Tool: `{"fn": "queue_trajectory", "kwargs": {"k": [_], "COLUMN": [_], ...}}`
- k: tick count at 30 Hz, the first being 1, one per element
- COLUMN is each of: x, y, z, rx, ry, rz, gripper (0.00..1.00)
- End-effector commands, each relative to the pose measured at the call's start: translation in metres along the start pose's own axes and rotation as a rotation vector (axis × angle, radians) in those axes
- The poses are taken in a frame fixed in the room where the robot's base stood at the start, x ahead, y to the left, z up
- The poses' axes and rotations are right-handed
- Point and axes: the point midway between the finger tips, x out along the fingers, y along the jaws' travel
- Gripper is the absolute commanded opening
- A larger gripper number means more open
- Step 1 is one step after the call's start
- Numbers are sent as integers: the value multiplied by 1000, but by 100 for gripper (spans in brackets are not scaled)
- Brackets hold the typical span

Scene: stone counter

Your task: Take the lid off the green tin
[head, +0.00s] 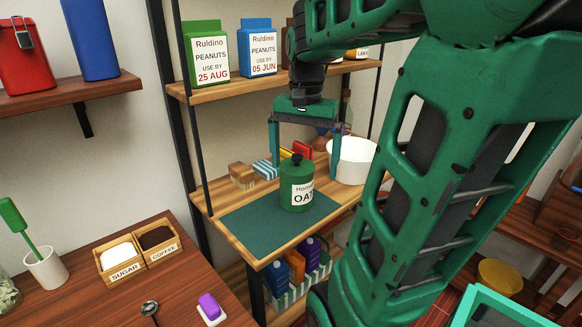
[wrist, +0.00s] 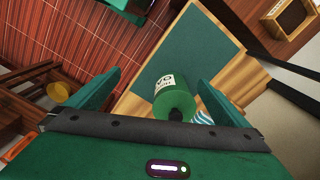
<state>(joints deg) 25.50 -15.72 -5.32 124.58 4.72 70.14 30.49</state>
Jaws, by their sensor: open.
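The green tin (head: 296,201), with a white label partly reading "OA", stands upright on a dark green mat (head: 245,223) on the middle wooden shelf. Its green lid (head: 291,171) with a dark knob (head: 297,158) is on top. My gripper (head: 305,166) is open and points down, its fingers spread to either side of the lid region with nothing between them held. In the wrist view the tin (wrist: 172,98) shows between the two fingers, nearer the right one. I cannot tell whether either finger touches it.
A white bowl (head: 354,161) stands close right of the gripper. Small boxes (head: 242,174) and a striped packet (head: 265,169) are behind the tin. Peanut cartons (head: 207,52) stand on the shelf above. The mat's left part is clear. Sugar and coffee boxes (head: 120,259) sit on the lower-left counter.

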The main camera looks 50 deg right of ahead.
Motion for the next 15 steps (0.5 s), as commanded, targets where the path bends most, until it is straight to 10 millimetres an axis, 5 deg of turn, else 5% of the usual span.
{"fn": "queue_trajectory", "kwargs": {"k": [6,11,15], "x": [-48,-60,-48], "y": [-37,-48,-50], "z": [-64,-84,-86], "rx": [349,468,491], "ry": [-5,-10,-12], "rz": [-1,-2,-1], "gripper": [100,100,100]}}
